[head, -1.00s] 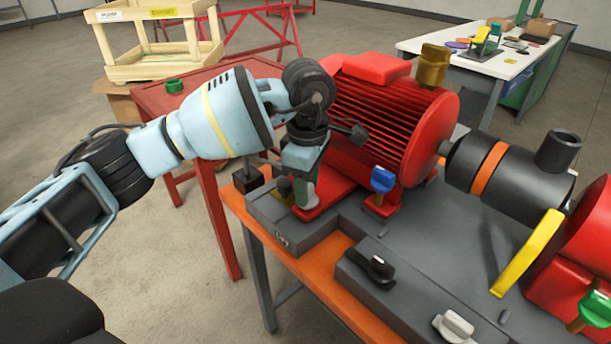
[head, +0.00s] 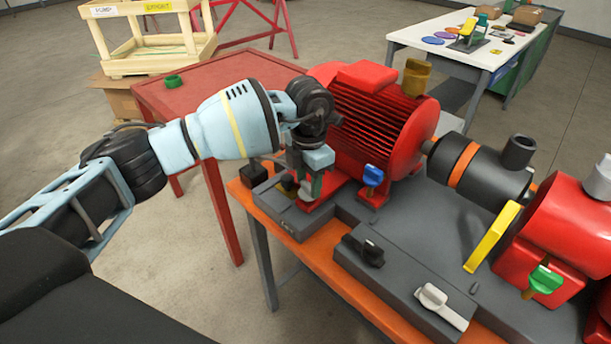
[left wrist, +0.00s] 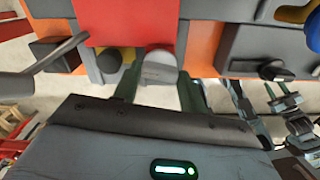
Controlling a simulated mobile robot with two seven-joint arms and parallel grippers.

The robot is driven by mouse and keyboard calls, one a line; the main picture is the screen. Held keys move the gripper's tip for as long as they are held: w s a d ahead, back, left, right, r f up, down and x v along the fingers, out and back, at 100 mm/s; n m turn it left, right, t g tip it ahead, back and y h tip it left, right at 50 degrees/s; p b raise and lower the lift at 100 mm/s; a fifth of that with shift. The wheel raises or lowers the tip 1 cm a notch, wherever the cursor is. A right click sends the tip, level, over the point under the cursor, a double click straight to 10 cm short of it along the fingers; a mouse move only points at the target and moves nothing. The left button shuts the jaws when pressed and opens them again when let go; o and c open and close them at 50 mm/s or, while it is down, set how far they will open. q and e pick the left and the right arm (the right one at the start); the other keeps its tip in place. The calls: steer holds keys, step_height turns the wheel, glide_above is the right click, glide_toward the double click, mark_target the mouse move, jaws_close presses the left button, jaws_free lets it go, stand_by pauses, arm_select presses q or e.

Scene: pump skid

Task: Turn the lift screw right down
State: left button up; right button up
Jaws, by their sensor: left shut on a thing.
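My left gripper (head: 308,196) reaches down at the near left corner of the pump skid, by the foot of the red motor (head: 375,125). In the left wrist view its two green fingers (left wrist: 158,88) stand on either side of a grey rounded knob (left wrist: 158,68), which I take to be the lift screw's head. The gripper is shut on it. The knob sits at the edge of a red foot plate (left wrist: 118,22). In the head view the fingers and wrist mostly hide the knob.
Blue (head: 373,176), black (head: 370,253), light grey (head: 434,295) and green (head: 545,279) knobs stand along the skid. A dark block (head: 254,171) lies close left of the gripper.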

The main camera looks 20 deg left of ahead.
mark_target(308, 184)
arm_select(q)
steer(key=shift+n+p, duration=0.6)
steer(key=shift+n, duration=0.5)
arm_select(e)
steer(key=shift+w+d+r+t, duration=0.15)
steer(key=shift+w+r+t, duration=0.15)
steer(key=shift+w+r, duration=0.75)
steer(key=shift+s+r, duration=0.1)
arm_select(q)
steer(key=o, duration=1)
steer(key=shift+r, duration=3.9)
arm_select(e)
steer(key=shift+s, duration=0.1)
